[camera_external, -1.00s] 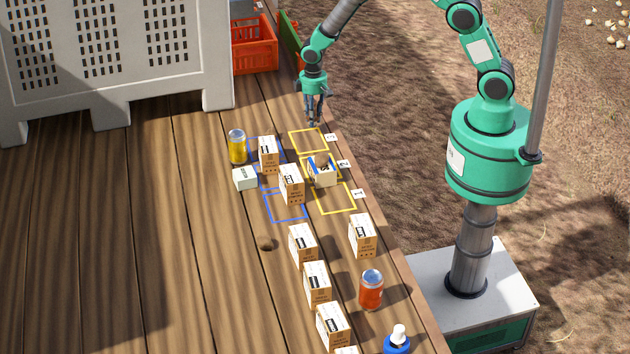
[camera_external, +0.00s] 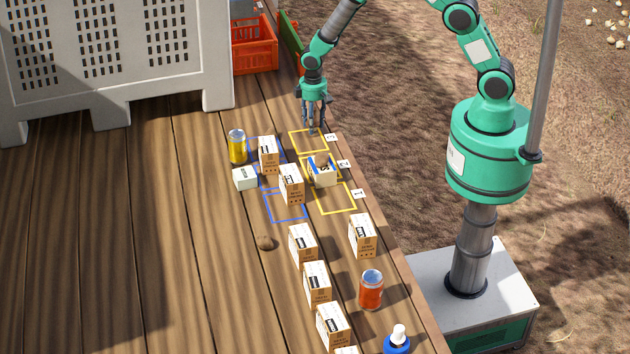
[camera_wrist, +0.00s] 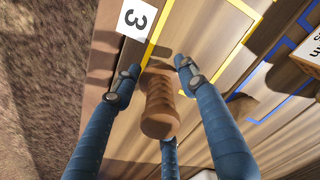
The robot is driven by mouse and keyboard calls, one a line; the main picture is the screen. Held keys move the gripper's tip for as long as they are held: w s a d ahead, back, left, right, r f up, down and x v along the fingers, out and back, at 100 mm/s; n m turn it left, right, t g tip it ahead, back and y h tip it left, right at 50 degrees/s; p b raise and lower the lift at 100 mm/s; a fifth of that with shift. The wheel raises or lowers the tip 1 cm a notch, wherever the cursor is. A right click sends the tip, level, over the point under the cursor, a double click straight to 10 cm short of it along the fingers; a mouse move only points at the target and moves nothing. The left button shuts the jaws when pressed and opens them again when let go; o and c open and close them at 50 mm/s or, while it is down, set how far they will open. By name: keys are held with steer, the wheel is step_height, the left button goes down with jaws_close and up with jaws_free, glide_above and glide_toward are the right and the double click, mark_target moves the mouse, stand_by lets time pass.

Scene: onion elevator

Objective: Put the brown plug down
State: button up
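The brown plug (camera_wrist: 159,105) is a ridged wooden-looking cylinder in the wrist view, between the fingers of my gripper (camera_wrist: 158,76). The two upper fingers are spread, with a gap between each and the plug; a third finger is below it, and contact there is unclear. In the external view my gripper (camera_external: 313,128) is low over the yellow outlined square (camera_external: 308,131) by the label 3 (camera_external: 331,137). The fingers mostly hide the plug there. Whether its base touches the table is hard to tell.
Cardboard boxes (camera_external: 291,185), a yellow can (camera_external: 237,147) and a small white box (camera_external: 244,179) stand to the left. The yellow square at label 1 (camera_external: 338,210) looks empty. The table's edge is close on the right.

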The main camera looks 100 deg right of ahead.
steer(key=shift+r, duration=0.1)
steer(key=shift+r+b, duration=0.55)
steer(key=shift+r, duration=5.55)
